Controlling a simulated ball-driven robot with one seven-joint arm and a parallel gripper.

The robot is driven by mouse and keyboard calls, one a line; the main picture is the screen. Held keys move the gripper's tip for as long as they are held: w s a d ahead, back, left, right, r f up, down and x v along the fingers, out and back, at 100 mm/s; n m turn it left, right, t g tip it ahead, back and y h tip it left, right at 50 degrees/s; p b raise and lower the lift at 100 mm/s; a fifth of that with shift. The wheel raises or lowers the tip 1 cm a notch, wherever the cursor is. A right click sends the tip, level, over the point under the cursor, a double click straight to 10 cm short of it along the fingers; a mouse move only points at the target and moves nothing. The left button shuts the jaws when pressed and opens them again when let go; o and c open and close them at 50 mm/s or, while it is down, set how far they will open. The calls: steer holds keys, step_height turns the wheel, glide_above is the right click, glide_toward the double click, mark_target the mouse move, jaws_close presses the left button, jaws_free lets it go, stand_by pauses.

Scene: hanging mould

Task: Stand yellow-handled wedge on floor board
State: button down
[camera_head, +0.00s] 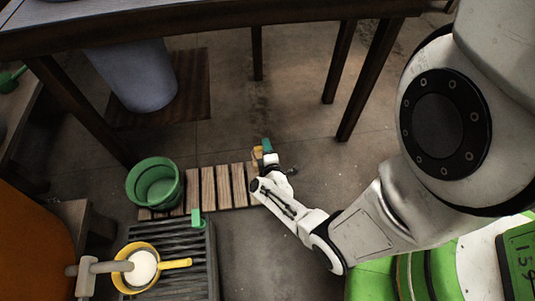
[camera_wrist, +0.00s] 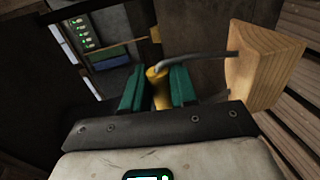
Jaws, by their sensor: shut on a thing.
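My gripper (camera_wrist: 157,86), with teal fingers, is shut on the yellow handle (camera_wrist: 159,92) of the wedge. A bent grey rod runs from the handle to the pale wooden wedge block (camera_wrist: 262,66), to the right of the fingers. In the head view my gripper (camera_head: 266,150) is low, over the far right end of a slatted wooden board (camera_head: 207,188) on the floor. The wedge is mostly hidden there behind my wrist. Slats (camera_wrist: 296,120) also show beyond the block in the wrist view. I cannot tell whether the block touches the board.
A green bucket (camera_head: 155,184) stands at the board's left end. A yellow pan (camera_head: 121,275) with white contents sits on a dark grate (camera_head: 196,264) in front. A blue-grey bin (camera_head: 135,76) stands on a brown panel behind. Table legs (camera_head: 371,80) rise behind; floor right of the board is clear.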

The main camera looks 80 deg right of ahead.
steer(key=shift+s+d+f, duration=0.15)
steer(key=shift+s+f, duration=0.05)
steer(key=shift+f, duration=0.2)
step_height(320, 180, down, 6)
steer(key=b, duration=0.7)
steer(key=shift+f, duration=0.2)
steer(key=shift+f+b, duration=0.65)
steer(key=shift+b, duration=0.05)
steer(key=c, duration=0.8)
jaws_free()
